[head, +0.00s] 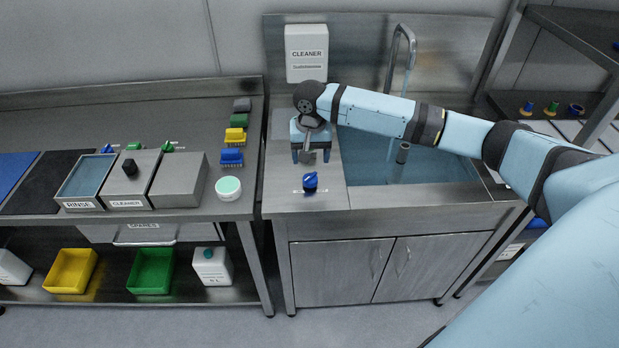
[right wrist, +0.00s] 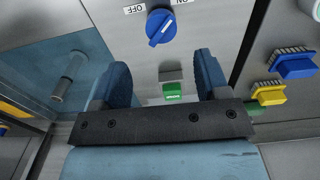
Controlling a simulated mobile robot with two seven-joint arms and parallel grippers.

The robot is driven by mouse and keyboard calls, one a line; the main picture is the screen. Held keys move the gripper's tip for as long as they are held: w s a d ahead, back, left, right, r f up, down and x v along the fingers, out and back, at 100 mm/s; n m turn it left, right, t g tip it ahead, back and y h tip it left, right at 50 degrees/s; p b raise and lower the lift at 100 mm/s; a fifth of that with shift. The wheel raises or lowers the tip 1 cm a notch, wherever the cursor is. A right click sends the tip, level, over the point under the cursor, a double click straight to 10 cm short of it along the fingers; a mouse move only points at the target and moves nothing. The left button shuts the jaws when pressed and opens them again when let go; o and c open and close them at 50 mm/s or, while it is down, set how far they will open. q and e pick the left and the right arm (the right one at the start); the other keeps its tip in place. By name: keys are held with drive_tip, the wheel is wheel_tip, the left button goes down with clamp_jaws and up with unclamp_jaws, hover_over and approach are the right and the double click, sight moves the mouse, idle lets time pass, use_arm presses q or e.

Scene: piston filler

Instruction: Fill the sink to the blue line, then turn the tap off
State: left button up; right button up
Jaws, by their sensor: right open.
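The sink basin (head: 365,187) holds blue water (head: 430,168); my right arm crosses over part of it. A curved tap spout (head: 402,36) stands behind, with a thin pale blue stream (head: 407,82) below it. A standpipe (head: 402,153) rises from the water. I cannot make out the blue line. The blue tap knob (head: 310,181) is on the counter left of the basin; it also shows in the right wrist view (right wrist: 160,27) between OFF and ON labels. My right gripper (head: 310,157) is open and empty, just behind the knob and apart from it. My left gripper is out of view.
A white cleaner dispenser (head: 306,52) is on the wall behind the gripper. Left of the sink, a bench holds several coloured brushes (head: 232,157), a white tub (head: 228,188) and bins marked RINSE (head: 80,206) and CLEANER (head: 128,203). A shelf rack stands at right.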

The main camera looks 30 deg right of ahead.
sight(310, 178)
wheel_tip(310, 178, down, 8)
drive_tip(key=shift+f, duration=0.2)
drive_tip(key=shift+r, duration=0.1)
drive_tip(key=c, duration=0.9)
